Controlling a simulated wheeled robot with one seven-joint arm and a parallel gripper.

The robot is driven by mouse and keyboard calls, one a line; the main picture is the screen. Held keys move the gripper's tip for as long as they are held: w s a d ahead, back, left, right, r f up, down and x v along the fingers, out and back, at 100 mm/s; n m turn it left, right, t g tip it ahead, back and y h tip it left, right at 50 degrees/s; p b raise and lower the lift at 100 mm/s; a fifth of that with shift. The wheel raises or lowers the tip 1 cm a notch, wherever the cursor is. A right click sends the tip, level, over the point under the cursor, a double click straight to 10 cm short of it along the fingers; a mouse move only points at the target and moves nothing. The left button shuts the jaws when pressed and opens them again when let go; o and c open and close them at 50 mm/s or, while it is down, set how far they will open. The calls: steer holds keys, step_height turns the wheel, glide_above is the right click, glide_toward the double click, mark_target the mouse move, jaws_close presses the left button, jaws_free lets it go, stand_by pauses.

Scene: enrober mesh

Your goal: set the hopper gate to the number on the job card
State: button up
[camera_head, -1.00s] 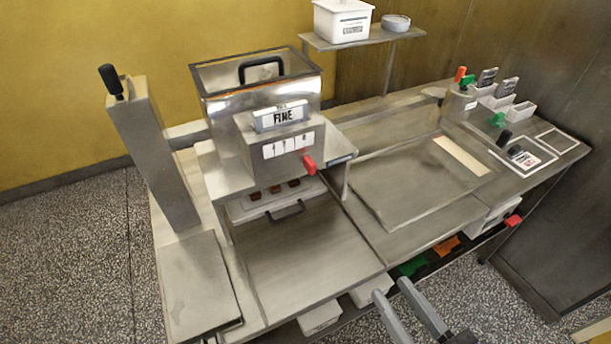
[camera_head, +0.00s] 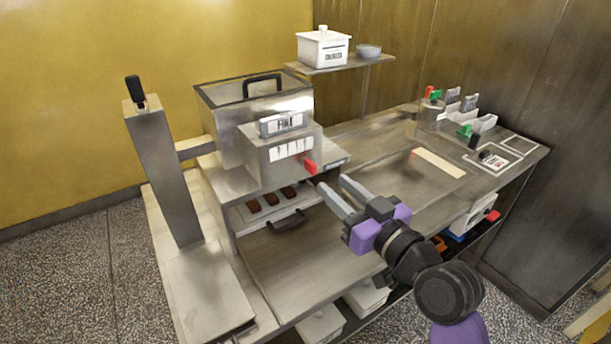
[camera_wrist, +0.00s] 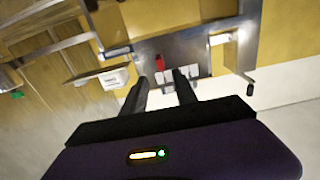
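The steel hopper (camera_head: 235,135) stands at the left of the bench. The box on its front carries a "FINE" plate (camera_head: 284,123) above a white marked scale (camera_head: 291,149). A red gate lever (camera_head: 311,167) sits at the scale's right end. My gripper (camera_head: 331,184) is open and empty, just right of and below the lever in the head view. In the blurred, upside-down wrist view, the red lever (camera_wrist: 160,63) and scale (camera_wrist: 182,74) lie beyond my parted fingers (camera_wrist: 161,86). A likely job card (camera_head: 495,160) lies at the bench's right; its number is unreadable.
A tray of brown pieces (camera_head: 262,215) sits under the hopper. A tall post with a black-knobbed lever (camera_head: 136,92) stands at left. A shelf (camera_head: 345,64) holds a white lidded box (camera_head: 323,48) and a bowl (camera_head: 368,51). Coloured tools and white bins stand at the back right.

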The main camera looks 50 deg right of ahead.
mark_target(315, 170)
steer(key=shift+p+x, duration=1.15)
steer(key=shift+x, duration=2.75)
steer(key=shift+a+f, duration=0.1)
steer(key=shift+f, duration=0.1)
jaws_close()
